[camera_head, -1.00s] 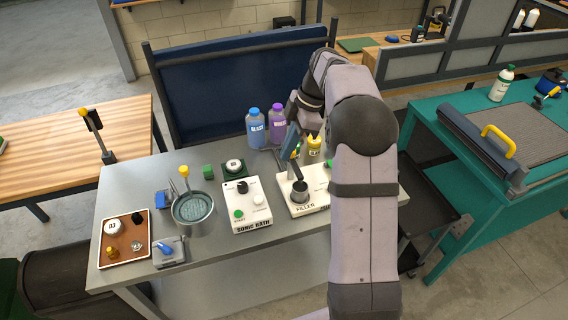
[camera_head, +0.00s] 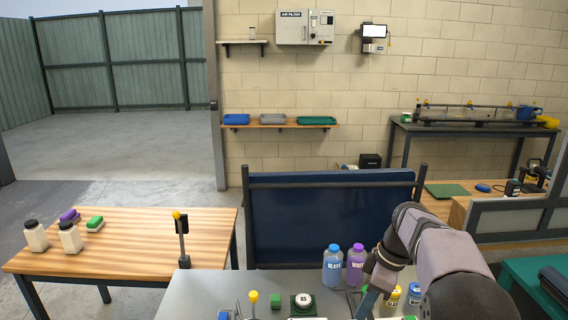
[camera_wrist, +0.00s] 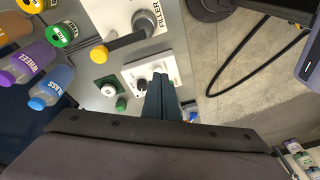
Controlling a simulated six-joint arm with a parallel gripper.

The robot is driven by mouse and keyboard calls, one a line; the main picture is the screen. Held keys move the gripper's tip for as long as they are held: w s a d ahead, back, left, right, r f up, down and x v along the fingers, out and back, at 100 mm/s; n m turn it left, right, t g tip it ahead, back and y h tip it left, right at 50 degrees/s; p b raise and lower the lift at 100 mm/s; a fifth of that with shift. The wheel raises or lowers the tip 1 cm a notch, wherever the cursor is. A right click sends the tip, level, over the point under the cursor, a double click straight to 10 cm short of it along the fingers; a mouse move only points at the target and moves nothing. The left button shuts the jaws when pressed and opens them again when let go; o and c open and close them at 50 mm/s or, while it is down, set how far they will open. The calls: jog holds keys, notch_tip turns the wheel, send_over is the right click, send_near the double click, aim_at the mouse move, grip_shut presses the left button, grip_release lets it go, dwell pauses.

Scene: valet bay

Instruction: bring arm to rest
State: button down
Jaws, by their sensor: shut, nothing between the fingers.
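My gripper (camera_wrist: 160,97) is shut and empty, its two dark fingers together in the wrist view, above the steel bench (camera_wrist: 92,72). In the head view my arm comes in from the lower right, and the fingers (camera_head: 366,303) reach down at the bottom edge, where their tips are cut off. No object is between the fingers. The white sonic bath box (camera_wrist: 150,72) and the filler box (camera_wrist: 137,17) lie below and beside the gripper in the wrist view.
A blue bottle (camera_head: 333,266) and a purple bottle (camera_head: 355,264) stand close left of my arm. A dark blue panel (camera_head: 330,215) rises behind the bench. A wooden table (camera_head: 130,243) stands left with white bottles. Shelves and a tank bench (camera_head: 470,128) are farther back.

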jog(key=s+a+f+m+h, duration=0.1)
jog(key=s+a+f+m, duration=0.2)
jog(key=s, duration=0.5)
jog(key=s+f+m+h, duration=0.1)
jog(key=s+f+m, duration=0.2)
jog(key=s+m, duration=0.35)
jog(key=s+a+f+m+h, duration=0.1)
jog(key=s+a+f+m, duration=0.2)
jog(key=s, duration=0.5)
notch_tip(320, 180, down, 15)
jog(key=d+b, duration=0.1)
jog(key=b, duration=1.3)
jog(key=shift+s+f+b, duration=0.15)
jog(key=shift+f+b, duration=0.05)
jog(key=shift+b, duration=0.1)
jog(key=c, duration=2.4)
grip_release()
jog(key=shift+c, duration=0.2)
